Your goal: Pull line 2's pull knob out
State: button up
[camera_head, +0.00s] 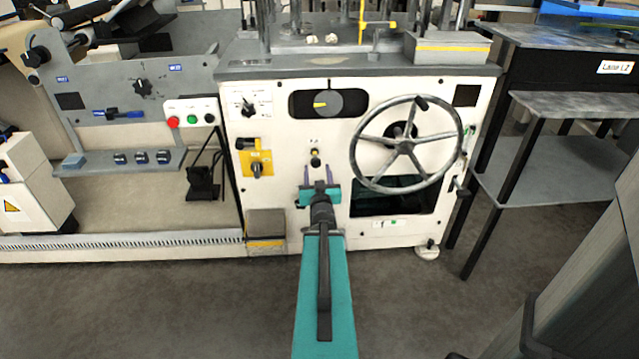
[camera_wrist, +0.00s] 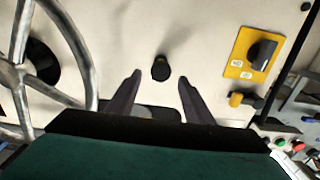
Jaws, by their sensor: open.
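A small dark round knob (camera_head: 315,157) sits on the white front panel of the machine, below a tiny label too small to read. In the wrist view the black knob (camera_wrist: 160,68) stands out from the panel, centred between my fingertips. My gripper (camera_head: 318,168) is open, its two fingers pointing at the panel just below the knob in the head view. In the wrist view my gripper (camera_wrist: 160,78) has one finger on each side of the knob, with clear gaps. The fingers do not touch the knob. I cannot tell the exact depth between fingertips and knob.
A large handwheel (camera_head: 405,143) stands out right of the knob. A yellow plate with a black rotary switch (camera_head: 257,168) is to the left; it also shows in the wrist view (camera_wrist: 262,53). A dark opening (camera_head: 385,204) lies below the wheel. Grey floor is clear in front.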

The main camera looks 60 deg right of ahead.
jog(key=p+v, duration=0.8)
jog(key=p, duration=0.5)
jog(key=shift+s, duration=0.15)
dwell(0.7)
jog(key=shift+a, duration=0.1)
dwell(0.4)
